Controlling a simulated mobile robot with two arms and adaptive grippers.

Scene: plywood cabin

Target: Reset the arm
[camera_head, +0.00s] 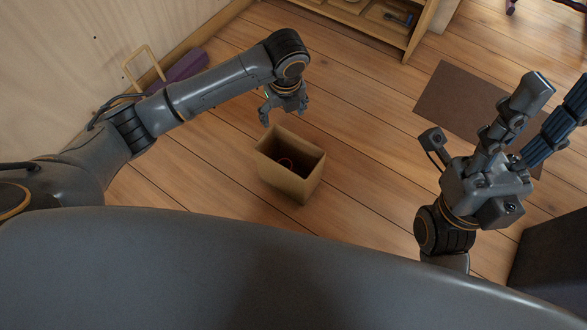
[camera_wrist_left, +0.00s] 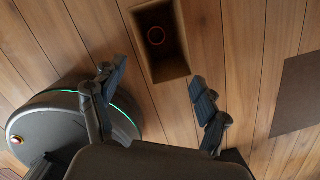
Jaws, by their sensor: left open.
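My left gripper (camera_head: 284,112) is open and empty above the floor, just beyond the open brown box (camera_head: 283,181) in the head view. In the left wrist view my left gripper (camera_wrist_left: 155,80) has its fingers spread wide, with bare floor and the box's lower edge between them. My right gripper (camera_head: 549,100) is at the right of the head view, its two fingers apart and pointing up and to the right. Nothing shows between them.
The box stands upright on the plank floor and has a red ring (camera_head: 285,161) inside. A dark brown mat (camera_head: 452,96) lies at right. A wooden shelf (camera_head: 385,30) stands at the back. A purple roll (camera_head: 187,66) lies by the left wall. Floor around the box is clear.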

